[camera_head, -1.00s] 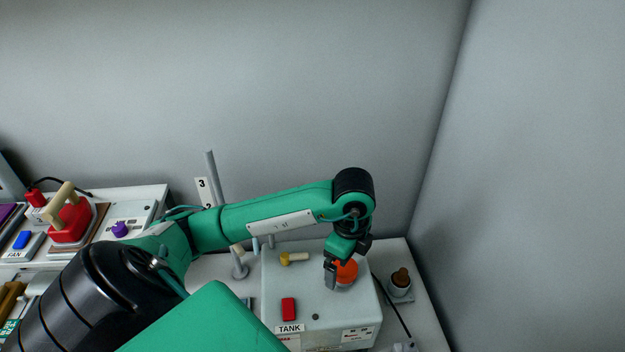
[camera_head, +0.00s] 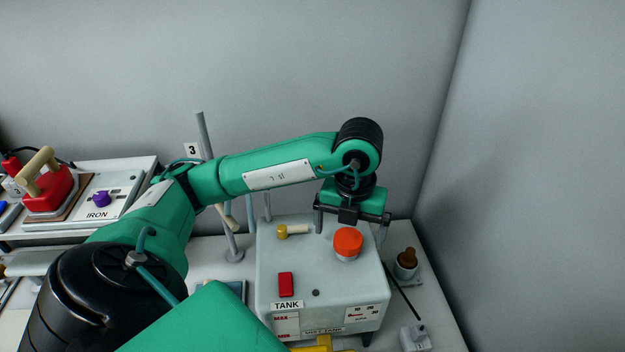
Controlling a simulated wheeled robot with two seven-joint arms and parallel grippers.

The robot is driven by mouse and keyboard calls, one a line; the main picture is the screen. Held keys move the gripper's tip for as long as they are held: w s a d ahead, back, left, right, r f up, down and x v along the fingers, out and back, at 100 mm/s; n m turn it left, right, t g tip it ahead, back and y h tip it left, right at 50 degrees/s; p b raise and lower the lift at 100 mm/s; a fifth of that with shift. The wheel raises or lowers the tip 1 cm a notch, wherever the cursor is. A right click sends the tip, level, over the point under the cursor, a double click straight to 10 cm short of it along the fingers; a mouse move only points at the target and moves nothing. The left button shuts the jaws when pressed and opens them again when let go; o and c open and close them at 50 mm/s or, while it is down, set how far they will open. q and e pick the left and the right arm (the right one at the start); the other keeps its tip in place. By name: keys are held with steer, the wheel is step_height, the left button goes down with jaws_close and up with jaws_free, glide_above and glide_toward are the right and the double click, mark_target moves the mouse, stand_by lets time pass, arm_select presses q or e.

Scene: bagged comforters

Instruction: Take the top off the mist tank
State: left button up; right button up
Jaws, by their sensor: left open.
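The mist tank (camera_head: 300,262) is a pale grey box with a "TANK" label. It stands on the white table in front of my left arm. Its orange-red round top (camera_head: 348,242) sits on a white collar at the right of the tank's upper face. My left gripper (camera_head: 351,230) is open and empty, fingers spread wide and pointing down. It is above and slightly behind the top, apart from it as far as I can see. My right gripper is not in view.
A red switch (camera_head: 286,285) and a yellow-tipped lever (camera_head: 292,231) are on the tank. A brown-topped small bottle (camera_head: 405,262) and a white plug (camera_head: 414,337) stand to the right. A grey pole (camera_head: 205,135) rises behind. A red iron (camera_head: 50,190) is at far left.

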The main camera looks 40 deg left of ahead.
mark_target(348, 238)
arm_select(q)
steer(key=shift+m, duration=0.3)
step_height(348, 238, down, 4)
steer(key=b, duration=0.4)
steer(key=c, duration=1.5)
steer(key=shift+c, duration=0.2)
steer(key=c, duration=0.3)
